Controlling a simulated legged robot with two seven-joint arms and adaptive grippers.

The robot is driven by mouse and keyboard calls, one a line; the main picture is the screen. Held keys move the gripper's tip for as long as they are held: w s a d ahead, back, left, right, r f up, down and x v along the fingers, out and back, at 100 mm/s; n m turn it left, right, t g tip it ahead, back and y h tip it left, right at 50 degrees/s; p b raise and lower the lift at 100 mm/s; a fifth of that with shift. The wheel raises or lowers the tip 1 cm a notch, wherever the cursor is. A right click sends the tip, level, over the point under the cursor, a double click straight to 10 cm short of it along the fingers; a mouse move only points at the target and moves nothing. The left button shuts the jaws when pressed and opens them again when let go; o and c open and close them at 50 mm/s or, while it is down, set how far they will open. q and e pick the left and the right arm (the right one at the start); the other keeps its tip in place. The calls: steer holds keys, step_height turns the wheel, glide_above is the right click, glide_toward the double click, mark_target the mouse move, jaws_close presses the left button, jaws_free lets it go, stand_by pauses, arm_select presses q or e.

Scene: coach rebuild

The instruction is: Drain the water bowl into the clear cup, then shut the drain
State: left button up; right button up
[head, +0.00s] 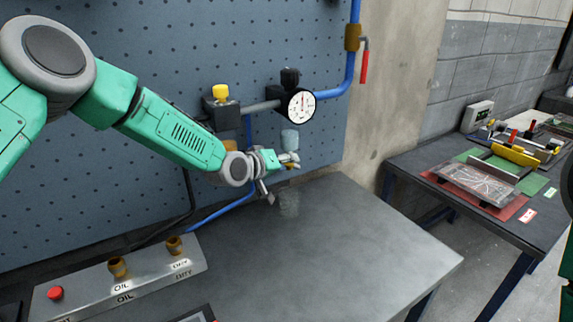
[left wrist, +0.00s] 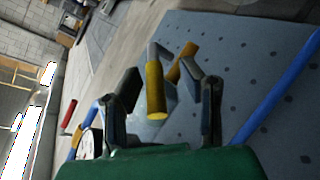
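The water bowl (head: 290,139) is a small translucent blue-grey bowl hanging on the wall line beside the pressure gauge in the head view. The clear cup (head: 289,204) stands on the bench below it and is faint against the grey top. My left gripper (head: 281,174) is just under the bowl with its fingers apart. In the left wrist view, brass-yellow drain parts (left wrist: 156,92) show between or beyond the open fingers of my left gripper (left wrist: 160,84); I cannot tell whether they touch. The water level is too small to read. My right gripper is out of view.
The gauge (head: 301,105) and a yellow-topped regulator (head: 221,98) are close to my left forearm. A blue pipe with a red-handled valve (head: 365,63) runs up the wall. A metal oil block (head: 120,279) sits at the front left. The bench's (head: 350,235) right half is clear.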

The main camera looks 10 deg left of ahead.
arm_select(q)
steer(key=v, duration=1.2)
steer(key=shift+w, duration=0.1)
